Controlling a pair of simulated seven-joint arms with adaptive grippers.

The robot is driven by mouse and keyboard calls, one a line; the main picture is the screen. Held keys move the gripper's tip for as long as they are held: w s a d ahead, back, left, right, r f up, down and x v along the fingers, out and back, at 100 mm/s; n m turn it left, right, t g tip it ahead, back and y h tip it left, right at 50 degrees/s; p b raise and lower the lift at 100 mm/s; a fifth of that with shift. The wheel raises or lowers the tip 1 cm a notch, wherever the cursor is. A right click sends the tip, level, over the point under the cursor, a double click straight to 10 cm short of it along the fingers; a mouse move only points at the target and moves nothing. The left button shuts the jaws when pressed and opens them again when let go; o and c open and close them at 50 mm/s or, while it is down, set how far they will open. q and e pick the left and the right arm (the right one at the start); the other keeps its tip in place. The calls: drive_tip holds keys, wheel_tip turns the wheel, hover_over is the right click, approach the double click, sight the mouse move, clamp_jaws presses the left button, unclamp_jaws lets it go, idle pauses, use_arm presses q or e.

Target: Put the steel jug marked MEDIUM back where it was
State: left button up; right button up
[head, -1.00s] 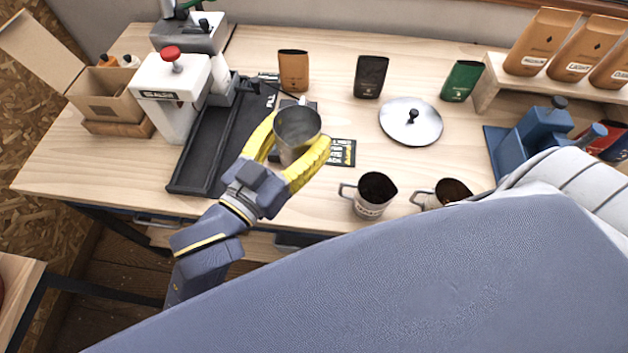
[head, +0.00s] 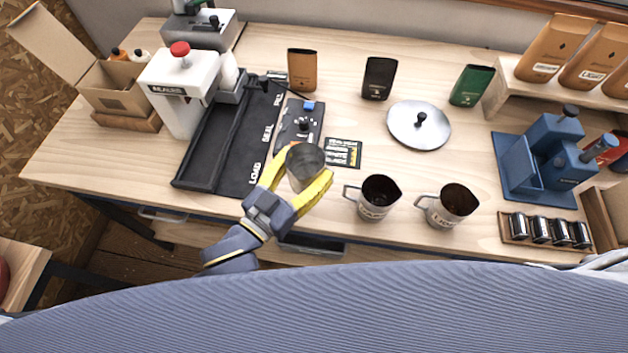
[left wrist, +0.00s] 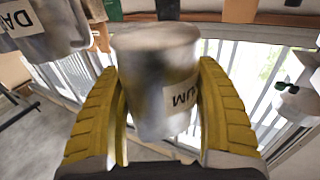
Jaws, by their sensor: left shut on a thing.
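The steel jug (head: 305,168) is held above the front edge of the table in the head view. My left gripper (head: 302,178) is shut on it, with one yellow finger on each side. In the left wrist view the jug (left wrist: 155,75) sits between the fingers of the gripper (left wrist: 160,110), and its label shows only a part that looks like the end of MEDIUM. Two other steel jugs, one nearer (head: 375,200) and one further right (head: 452,206), stand upright on the table to the right of the held jug. My right gripper is not in view.
A black tray (head: 188,166) and a white sealer (head: 180,90) are at left. A dark device (head: 300,120) and a card (head: 343,153) lie behind the jug. A round lid (head: 415,130) and a blue machine (head: 540,150) stand further right. A jug marked DA (left wrist: 35,35) shows in the left wrist view.

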use_arm(q)
drive_tip(key=shift+f, duration=3.25)
drive_tip(key=shift+f, duration=0.1)
drive_tip(key=o, duration=1.4)
drive_tip(key=shift+s+a, duration=0.25)
drive_tip(key=v, duration=1.1)
drive_tip(key=shift+s+a, duration=0.1)
drive_tip(key=shift+s, duration=0.05)
